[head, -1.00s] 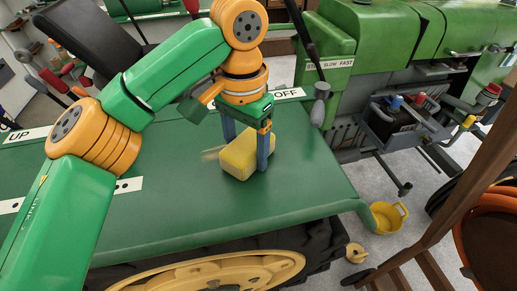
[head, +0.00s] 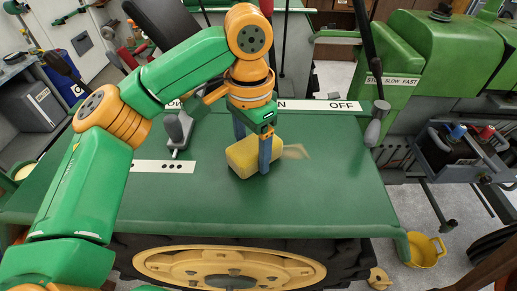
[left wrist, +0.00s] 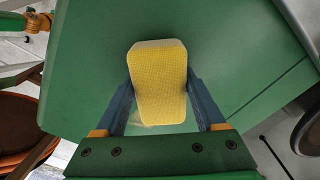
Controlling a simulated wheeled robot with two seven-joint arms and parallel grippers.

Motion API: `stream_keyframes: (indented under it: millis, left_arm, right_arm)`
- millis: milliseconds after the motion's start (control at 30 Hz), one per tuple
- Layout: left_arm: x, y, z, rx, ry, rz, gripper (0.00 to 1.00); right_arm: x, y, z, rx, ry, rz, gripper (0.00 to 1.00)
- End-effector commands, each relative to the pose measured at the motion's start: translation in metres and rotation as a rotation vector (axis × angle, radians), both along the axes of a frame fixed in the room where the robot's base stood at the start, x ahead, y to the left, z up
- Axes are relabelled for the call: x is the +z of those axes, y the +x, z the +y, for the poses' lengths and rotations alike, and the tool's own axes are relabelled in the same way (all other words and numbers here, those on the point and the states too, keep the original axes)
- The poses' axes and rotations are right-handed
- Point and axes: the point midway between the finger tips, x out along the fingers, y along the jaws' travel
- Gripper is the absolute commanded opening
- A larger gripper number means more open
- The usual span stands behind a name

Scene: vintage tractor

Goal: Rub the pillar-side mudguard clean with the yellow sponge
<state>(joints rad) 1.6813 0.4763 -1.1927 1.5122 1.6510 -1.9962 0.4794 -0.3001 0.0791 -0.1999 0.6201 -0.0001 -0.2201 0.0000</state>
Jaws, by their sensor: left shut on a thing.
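The green mudguard (head: 330,205) is a broad, flat panel over a large tyre in the head view; it also fills much of the left wrist view (left wrist: 85,75). My left gripper (head: 253,158) is shut on the yellow sponge (head: 241,159), a blue finger on each side. The sponge is on or just over the panel's middle; I cannot tell if it touches. In the left wrist view the sponge (left wrist: 160,75) sits between the fingers. A faint tan smear (head: 296,151) shows on the panel just right of the sponge. My right gripper is out of view.
A grey lever (head: 178,130) stands at the panel's back left, another (head: 376,125) at its back right. A yellow bucket (head: 425,252) stands on the floor at right. A tray of parts (head: 465,150) juts out beyond. The panel's front and right are clear.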

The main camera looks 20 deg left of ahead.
Motion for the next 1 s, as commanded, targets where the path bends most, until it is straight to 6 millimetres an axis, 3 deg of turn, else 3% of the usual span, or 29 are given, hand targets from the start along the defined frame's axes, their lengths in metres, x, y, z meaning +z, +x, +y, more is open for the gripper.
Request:
stream_keyframes:
  millis: [233,1000]
  left_arm:
    - [0.001,0.012,0.0,-0.002,0.002,0.0,0.0]
    - [0.0,0.032,-0.072,-0.002,0.0,0.0,0.0]
  right_arm:
    - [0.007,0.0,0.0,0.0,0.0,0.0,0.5]
    - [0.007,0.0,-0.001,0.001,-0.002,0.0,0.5]
